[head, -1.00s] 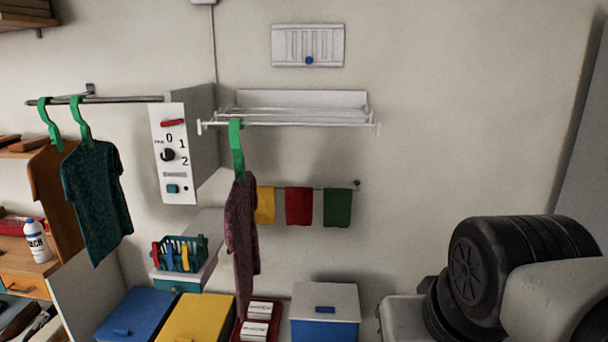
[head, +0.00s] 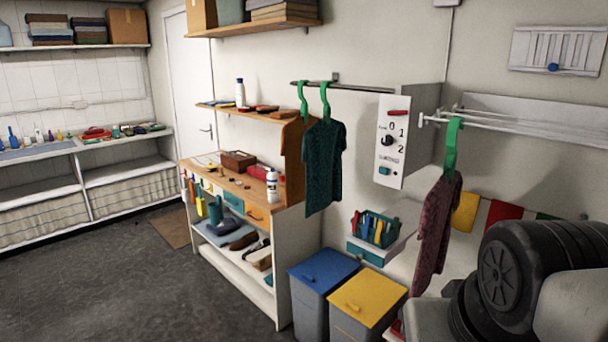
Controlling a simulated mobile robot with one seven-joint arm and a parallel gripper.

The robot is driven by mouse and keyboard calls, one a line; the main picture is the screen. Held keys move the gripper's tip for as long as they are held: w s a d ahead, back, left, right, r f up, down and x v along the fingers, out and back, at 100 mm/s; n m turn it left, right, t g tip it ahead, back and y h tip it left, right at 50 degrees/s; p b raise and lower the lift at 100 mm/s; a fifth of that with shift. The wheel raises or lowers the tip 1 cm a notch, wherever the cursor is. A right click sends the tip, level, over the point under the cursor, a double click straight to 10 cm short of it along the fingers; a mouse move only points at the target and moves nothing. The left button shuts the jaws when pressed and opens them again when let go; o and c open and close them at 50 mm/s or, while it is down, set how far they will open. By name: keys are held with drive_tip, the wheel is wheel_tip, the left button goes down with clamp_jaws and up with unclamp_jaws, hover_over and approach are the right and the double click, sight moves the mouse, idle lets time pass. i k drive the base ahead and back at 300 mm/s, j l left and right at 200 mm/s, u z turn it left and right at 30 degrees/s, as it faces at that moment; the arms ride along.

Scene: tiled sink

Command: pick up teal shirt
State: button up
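The teal shirt (head: 324,166) hangs from a green hanger (head: 325,97) on a wall rod (head: 345,87), near the middle of the head view. It is dark teal and hangs free above the floor. An orange-brown shirt (head: 293,160) hangs just left of it on another green hanger, partly hidden behind it. My gripper's fingers are not in view, and nothing is seen touching the teal shirt.
A maroon shirt (head: 436,233) hangs from the white rack (head: 530,125) at right. Blue (head: 324,265) and yellow (head: 368,298) lidded bins stand below the teal shirt. A wooden-topped shelf unit (head: 245,198) stands left of it. The dark floor (head: 130,285) at left is open.

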sight(324, 142)
drive_tip(key=u, duration=0.25)
drive_tip(key=i+j+z, duration=0.1)
drive_tip(key=z, duration=0.35)
drive_tip(key=i+j+z, duration=0.1)
drive_tip(key=z, duration=0.35)
drive_tip(key=i+j+z, duration=0.1)
drive_tip(key=j+z, duration=0.15)
drive_tip(key=j, duration=0.35)
drive_tip(key=j+z, duration=0.25)
drive_tip(key=j, duration=0.35)
drive_tip(key=j+z, duration=0.1)
drive_tip(key=j, duration=0.5)
drive_tip(key=i+j+z, duration=0.1)
drive_tip(key=j, duration=0.5)
